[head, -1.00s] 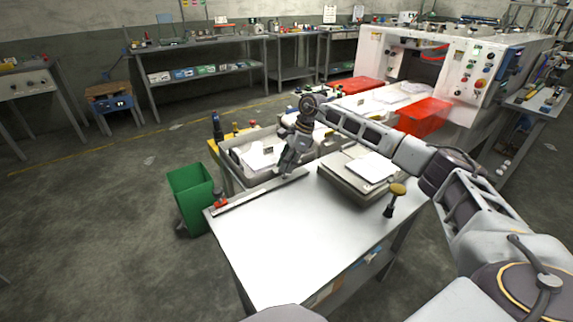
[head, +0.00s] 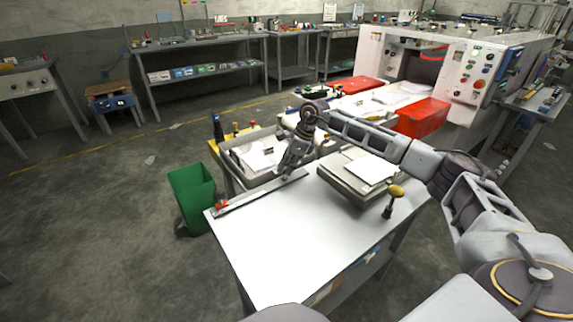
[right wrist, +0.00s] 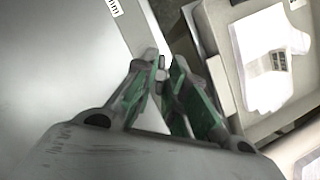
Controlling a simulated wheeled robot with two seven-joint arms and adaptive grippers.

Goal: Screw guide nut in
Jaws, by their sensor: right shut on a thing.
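My right gripper (head: 288,176) points down at the far edge of the white-topped table (head: 270,235), at the far end of a long narrow metal guide bar (head: 250,197). In the right wrist view my right gripper (right wrist: 164,72) has its green-padded fingers closed together at the tips around a small grey metal piece (right wrist: 162,61). This looks like the guide nut, mostly hidden by the fingers; its thread and seating cannot be seen. The guide bar shows as a pale strip (right wrist: 137,25) just beyond the fingertips. My left gripper does not show.
A grey block with white sheets (head: 372,168) and a yellow-topped knob (head: 396,191) stand at the table's right. Behind the table is a tray of paper (head: 262,156). A green bin (head: 190,198) stands at left. The table's front is clear.

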